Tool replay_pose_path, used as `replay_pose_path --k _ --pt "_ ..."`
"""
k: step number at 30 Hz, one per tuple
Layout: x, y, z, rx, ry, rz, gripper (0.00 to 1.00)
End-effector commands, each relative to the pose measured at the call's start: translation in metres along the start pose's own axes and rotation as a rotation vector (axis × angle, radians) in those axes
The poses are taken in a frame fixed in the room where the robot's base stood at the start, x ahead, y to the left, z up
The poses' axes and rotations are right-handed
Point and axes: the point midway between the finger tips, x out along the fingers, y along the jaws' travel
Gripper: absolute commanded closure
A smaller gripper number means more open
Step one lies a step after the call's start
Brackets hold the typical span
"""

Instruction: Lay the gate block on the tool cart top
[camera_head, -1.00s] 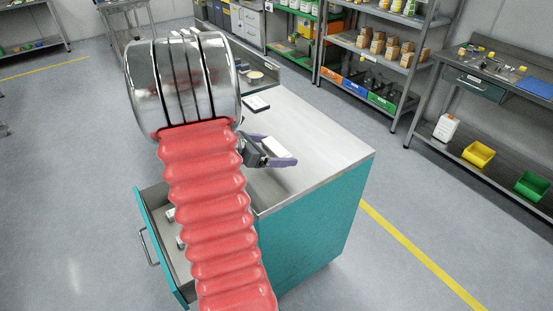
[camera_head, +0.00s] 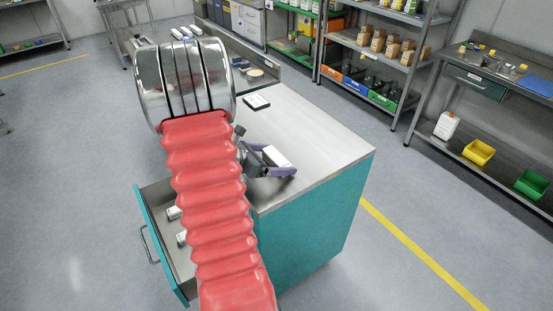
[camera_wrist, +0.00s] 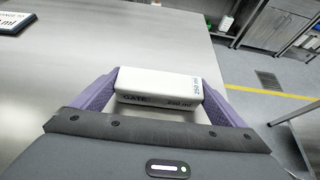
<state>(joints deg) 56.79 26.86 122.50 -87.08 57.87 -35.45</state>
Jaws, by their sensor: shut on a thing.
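The gate block (camera_wrist: 158,86) is a white block marked "GATE" and "250 ml". In the wrist view it sits between the two purple fingers of my gripper (camera_wrist: 160,95), which is shut on it. I cannot tell whether the block touches the surface. My arm hides part of the cart top's left side.
The cart's teal drawer (camera_head: 158,245) stands open at the left, with white blocks (camera_head: 175,213) inside. A dark-framed card (camera_head: 256,102) lies farther back on the top, also seen at the wrist view's upper left. The top's right part is clear.

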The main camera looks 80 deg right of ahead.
Motion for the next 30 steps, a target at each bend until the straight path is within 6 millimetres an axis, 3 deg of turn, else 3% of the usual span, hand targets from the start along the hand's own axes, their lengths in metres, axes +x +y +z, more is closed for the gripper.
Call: replay_pose_path --k 6,7,9,20,30 --pt "0.001 0.0 -0.002 -0.001 0.0 0.0 0.31" --pt "0.001 0.0 -0.002 -0.001 0.0 0.0 0.05" --pt "0.001 0.0 -0.001 0.0 0.0 0.0 0.0" --pt "-0.002 0.0 0.001 0.0 -0.001 0.001 0.0" --pt "-0.046 0.001 0.001 0.0 -0.001 0.004 0.0"
